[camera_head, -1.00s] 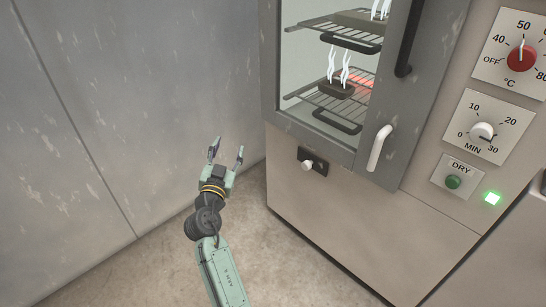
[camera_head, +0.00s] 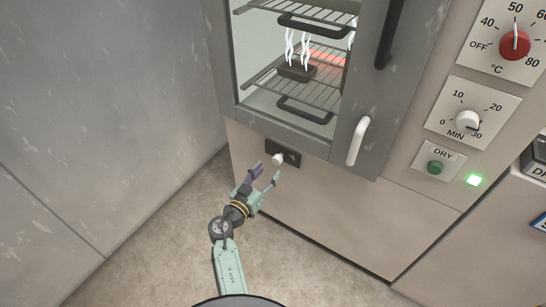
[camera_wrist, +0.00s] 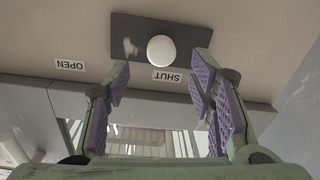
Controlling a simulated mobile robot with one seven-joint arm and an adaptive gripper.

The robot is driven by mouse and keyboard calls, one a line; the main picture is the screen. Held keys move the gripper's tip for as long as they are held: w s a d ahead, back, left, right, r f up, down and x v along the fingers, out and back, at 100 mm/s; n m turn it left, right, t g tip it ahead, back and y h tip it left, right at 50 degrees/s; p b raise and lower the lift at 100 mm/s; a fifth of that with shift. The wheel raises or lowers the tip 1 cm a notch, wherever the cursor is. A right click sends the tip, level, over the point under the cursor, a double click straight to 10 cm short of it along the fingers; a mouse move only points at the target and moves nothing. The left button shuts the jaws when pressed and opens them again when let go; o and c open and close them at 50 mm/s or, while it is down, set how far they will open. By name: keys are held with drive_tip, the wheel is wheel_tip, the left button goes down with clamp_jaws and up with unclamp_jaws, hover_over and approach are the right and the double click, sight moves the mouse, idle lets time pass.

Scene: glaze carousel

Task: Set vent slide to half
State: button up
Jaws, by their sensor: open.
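The vent slide is a dark plate (camera_head: 292,157) with a round white knob (camera_head: 278,159), low on the cabinet front below the glass door. In the head view the knob sits left of the plate's middle. In the wrist view, which is upside down, the knob (camera_wrist: 161,49) is beside the SHUT label (camera_wrist: 167,76), and the OPEN label (camera_wrist: 70,65) lies farther left. My gripper (camera_head: 266,176) is open and empty just below and in front of the knob. Its fingers (camera_wrist: 160,75) lie either side of the knob in the wrist view, seemingly short of it.
Above is the drying cabinet's door with a white handle (camera_head: 358,141). Racks inside hold a steaming dark piece (camera_head: 297,72). At right are a red temperature dial (camera_head: 515,43), a minute dial (camera_head: 467,120), a green DRY button (camera_head: 435,168) and a lit green lamp (camera_head: 474,180). Bare wall stands left.

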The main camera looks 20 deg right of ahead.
sight(276, 162)
drive_tip(key=p+x, duration=0.1)
drive_tip(key=x, duration=0.5)
drive_tip(key=shift+w+d, duration=0.25)
drive_tip(key=shift+w, duration=0.05)
drive_tip(key=shift+c, duration=0.5)
clamp_jaws()
drive_tip(key=shift+s, duration=0.1)
